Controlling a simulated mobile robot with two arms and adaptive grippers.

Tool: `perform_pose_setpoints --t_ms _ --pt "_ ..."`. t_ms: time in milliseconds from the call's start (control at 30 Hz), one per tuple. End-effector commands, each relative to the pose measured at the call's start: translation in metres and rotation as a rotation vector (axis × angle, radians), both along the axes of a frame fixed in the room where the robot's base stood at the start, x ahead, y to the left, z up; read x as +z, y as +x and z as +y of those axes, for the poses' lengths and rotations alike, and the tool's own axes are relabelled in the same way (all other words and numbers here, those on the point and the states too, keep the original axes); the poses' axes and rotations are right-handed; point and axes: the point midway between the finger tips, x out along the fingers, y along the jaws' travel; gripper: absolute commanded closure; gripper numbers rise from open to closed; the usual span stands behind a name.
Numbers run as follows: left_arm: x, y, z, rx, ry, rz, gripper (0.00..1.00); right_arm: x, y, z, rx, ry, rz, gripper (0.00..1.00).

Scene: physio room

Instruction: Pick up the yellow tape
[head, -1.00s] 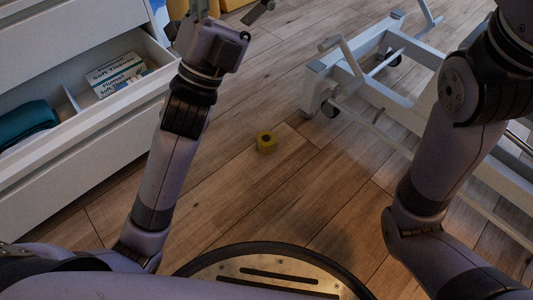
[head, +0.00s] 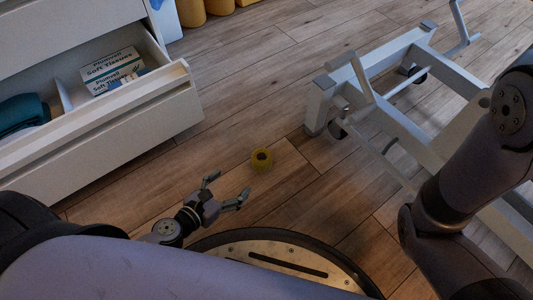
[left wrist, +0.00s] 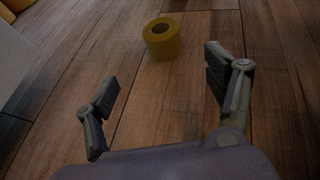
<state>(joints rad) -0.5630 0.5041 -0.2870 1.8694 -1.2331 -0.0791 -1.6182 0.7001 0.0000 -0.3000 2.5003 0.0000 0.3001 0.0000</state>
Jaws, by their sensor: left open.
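The yellow tape (head: 261,160) is a small roll lying flat on the wooden floor, its hole facing up. It also shows in the left wrist view (left wrist: 162,40), ahead of the fingers and roughly between their lines. My left gripper (head: 226,190) is low near the floor in the head view, open and empty, its fingers pointing toward the tape from the near left side. The left wrist view shows both fingers spread (left wrist: 160,82) with bare floor between them. The tape is apart from the fingers. My right arm shows at the right edge, but its gripper is out of view.
An open white drawer (head: 125,115) at left holds a tissue box (head: 112,72) and a teal cloth (head: 22,117). A white wheeled metal frame (head: 385,95) stands at right. Yellow cylinders (head: 190,12) stand at the back. Floor around the tape is clear.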

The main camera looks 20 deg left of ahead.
Motion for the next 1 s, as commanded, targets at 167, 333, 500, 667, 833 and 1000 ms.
perform_pose_setpoints --t_ms 167,333,500,667,833,1000 --pt "-0.01 0.034 -0.011 0.002 -0.003 -0.005 0.23 0.007 0.0 0.0 0.0 0.0 0.0 0.37" --pt "-0.026 0.066 -0.023 0.002 -0.005 -0.005 0.23 0.006 0.0 0.0 0.0 0.0 0.0 0.37" --pt "-0.036 0.089 -0.031 0.003 -0.006 -0.003 0.23 0.003 0.0 0.0 0.0 0.0 0.0 0.37" --pt "-0.04 0.096 -0.035 0.002 -0.006 -0.002 0.23 0.003 0.0 0.0 0.0 -0.001 0.0 0.37" --pt "-0.044 0.116 -0.044 0.002 -0.008 -0.005 0.23 0.002 0.0 0.0 0.0 -0.001 -0.001 0.37" --pt "-0.053 0.136 -0.052 0.002 -0.007 -0.003 0.23 -0.004 0.0 0.0 0.0 -0.001 -0.001 0.37"
